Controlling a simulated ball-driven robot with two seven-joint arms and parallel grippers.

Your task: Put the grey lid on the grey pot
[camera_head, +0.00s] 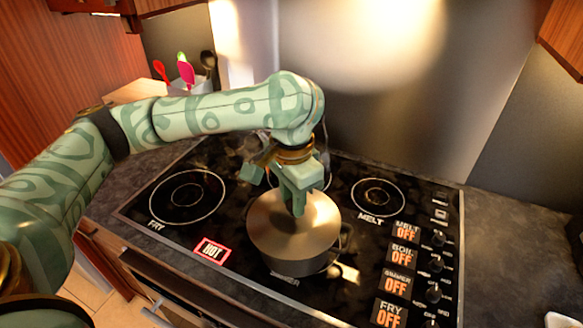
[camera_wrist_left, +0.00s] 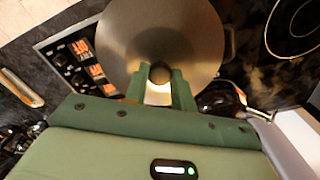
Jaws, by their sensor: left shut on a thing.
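The grey lid (camera_head: 270,222) is a round metal disc over the grey pot (camera_head: 292,264), on the front middle of the stove. The lid covers the pot's opening. I cannot tell whether it rests fully on the rim or sits slightly above it. My left gripper (camera_head: 298,208) points down at the lid's middle. In the left wrist view, the gripper (camera_wrist_left: 160,86) has its two fingers on either side of the lid's dark round knob (camera_wrist_left: 160,71), shut on it. The lid (camera_wrist_left: 165,30) fills the top middle there and hides most of the pot. My right gripper is not in view.
The black stove top (camera_head: 235,215) has burner rings at left and back right, and a lit HOT sign (camera_head: 212,251). Knobs (camera_head: 434,292) line its right side. A utensil holder (camera_head: 180,86) stands at the back left. The counter (camera_head: 515,250) at right is mostly clear.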

